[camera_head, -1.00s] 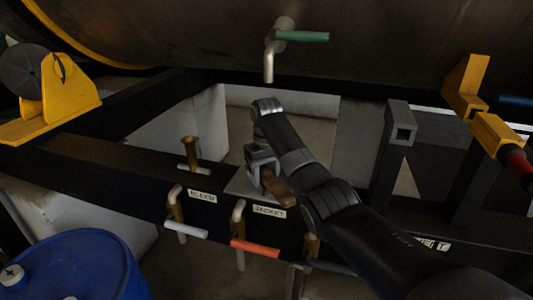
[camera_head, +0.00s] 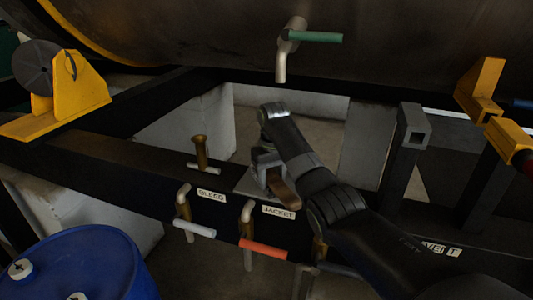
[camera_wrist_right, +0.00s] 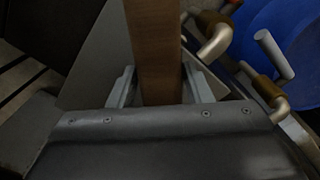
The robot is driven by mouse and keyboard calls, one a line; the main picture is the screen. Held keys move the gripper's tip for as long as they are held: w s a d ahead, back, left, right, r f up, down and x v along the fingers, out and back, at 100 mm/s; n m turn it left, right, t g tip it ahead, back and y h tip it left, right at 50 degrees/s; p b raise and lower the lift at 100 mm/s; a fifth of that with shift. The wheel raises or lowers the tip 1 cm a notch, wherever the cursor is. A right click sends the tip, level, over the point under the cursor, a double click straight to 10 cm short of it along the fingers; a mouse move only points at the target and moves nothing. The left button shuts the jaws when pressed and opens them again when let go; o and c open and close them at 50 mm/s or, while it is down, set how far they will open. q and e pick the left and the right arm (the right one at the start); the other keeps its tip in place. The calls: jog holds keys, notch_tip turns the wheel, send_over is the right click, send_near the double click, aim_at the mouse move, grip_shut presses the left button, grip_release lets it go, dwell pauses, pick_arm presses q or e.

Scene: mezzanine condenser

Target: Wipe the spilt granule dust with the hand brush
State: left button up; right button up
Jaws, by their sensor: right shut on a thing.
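The hand brush shows as a brown wooden bar (camera_head: 284,191) at my right gripper (camera_head: 268,168). My right gripper is shut on it, above a small grey plate (camera_head: 247,184) on the black beam. In the right wrist view the brown bar (camera_wrist_right: 156,45) stands between the two grey fingers of my right gripper (camera_wrist_right: 160,88). The bristles are hidden. I cannot make out any granule dust; the gripper and brush cover part of the plate. My left gripper is out of view.
Valves with white (camera_head: 194,228) and orange (camera_head: 263,249) handles hang at the beam's front, under BLEED and JACKET labels. A brass fitting (camera_head: 200,152) stands left of the gripper. A green-handled tap (camera_head: 315,37) hangs above. A blue drum (camera_head: 95,262) stands lower left.

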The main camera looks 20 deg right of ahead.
jog(key=shift+w+r, duration=0.15)
jog(key=shift+r, duration=0.8)
jog(key=shift+d+r, duration=0.3)
jog(key=r, duration=0.1)
jog(key=s+r, duration=0.1)
jog(key=shift+d+r, duration=0.3)
jog(key=shift+d, duration=0.05)
jog(key=shift+w+a+r, duration=0.1)
jog(key=shift+r, duration=0.25)
jog(key=shift+w+a+r, duration=0.15)
jog(key=shift+r, duration=0.8)
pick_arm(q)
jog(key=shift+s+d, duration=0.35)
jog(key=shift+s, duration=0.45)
pick_arm(e)
jog(key=shift+r, duration=0.25)
